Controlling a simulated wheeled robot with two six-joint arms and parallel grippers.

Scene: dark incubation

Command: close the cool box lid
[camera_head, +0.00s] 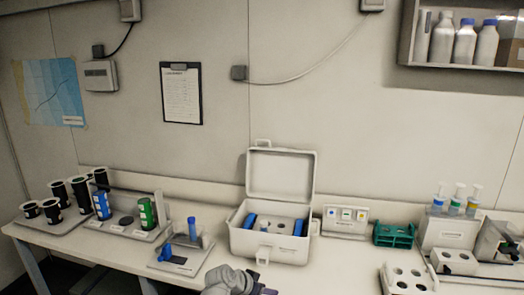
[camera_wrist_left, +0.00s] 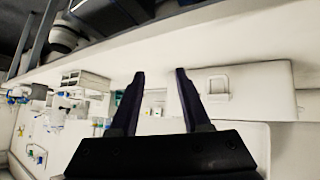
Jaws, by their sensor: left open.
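The white cool box (camera_head: 268,246) stands on the bench with its lid (camera_head: 280,173) open, upright at the back edge near the wall. Blue packs (camera_head: 249,221) and a panel with round holes show inside. My left gripper (camera_head: 266,291) is at the bottom edge of the head view, in front of the box and partly cut off. In the left wrist view my left gripper (camera_wrist_left: 160,74) is open, with nothing between its dark fingers. The cool box (camera_wrist_left: 270,88) with its front latch shows beyond the fingers, upside down. My right gripper is not in view.
Left of the box stand a small stand with blue parts (camera_head: 182,262) and a tray with blue and green cylinders (camera_head: 130,233). Right of it are a panel with coloured squares (camera_head: 346,227) and a green rack (camera_head: 394,234). A white holed block (camera_head: 408,281) is at front right.

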